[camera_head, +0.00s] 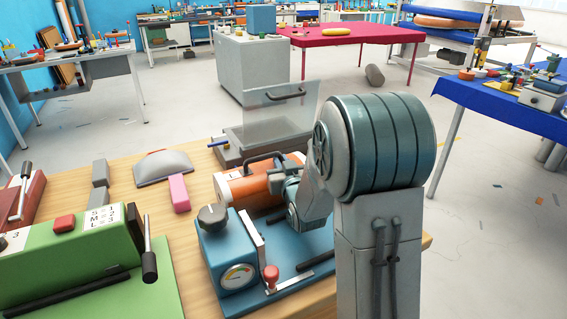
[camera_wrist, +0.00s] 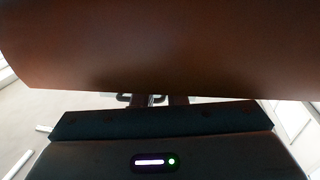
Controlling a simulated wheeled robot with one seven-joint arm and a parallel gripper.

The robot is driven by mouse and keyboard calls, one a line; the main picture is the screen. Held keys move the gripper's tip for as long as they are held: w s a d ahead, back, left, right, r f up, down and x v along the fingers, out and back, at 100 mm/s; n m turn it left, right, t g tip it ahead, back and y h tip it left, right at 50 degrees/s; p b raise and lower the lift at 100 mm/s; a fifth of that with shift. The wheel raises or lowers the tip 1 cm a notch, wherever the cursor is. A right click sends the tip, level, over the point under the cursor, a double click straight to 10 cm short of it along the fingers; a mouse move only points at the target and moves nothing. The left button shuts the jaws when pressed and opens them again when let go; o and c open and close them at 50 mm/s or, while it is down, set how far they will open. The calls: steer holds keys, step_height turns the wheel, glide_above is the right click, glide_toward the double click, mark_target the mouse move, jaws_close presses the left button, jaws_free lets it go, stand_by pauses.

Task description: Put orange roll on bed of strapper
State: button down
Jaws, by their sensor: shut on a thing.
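The orange roll (camera_head: 236,188) lies on its side in the head view, with a pale end and a dark arched handle or strap. It is at the back of a blue machine (camera_head: 213,246) with a knob, gauge and flat blue bed (camera_head: 318,245). I cannot tell whether the roll touches the bed, or which machine is the strapper. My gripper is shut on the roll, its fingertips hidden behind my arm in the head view. In the wrist view, the roll (camera_wrist: 160,45) fills the top as a dark orange surface close above my gripper (camera_wrist: 163,100).
A grey machine (camera_head: 232,153) with a raised clear cover stands behind the roll. A green machine (camera_head: 70,260) with a black lever is at left. A pink block (camera_head: 179,193) and grey dome-shaped tool (camera_head: 163,168) lie on the wooden table (camera_head: 180,235). Open floor lies right.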

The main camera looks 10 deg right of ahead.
steer(key=c, duration=1.5)
jaws_free()
steer(key=shift+o, duration=0.2)
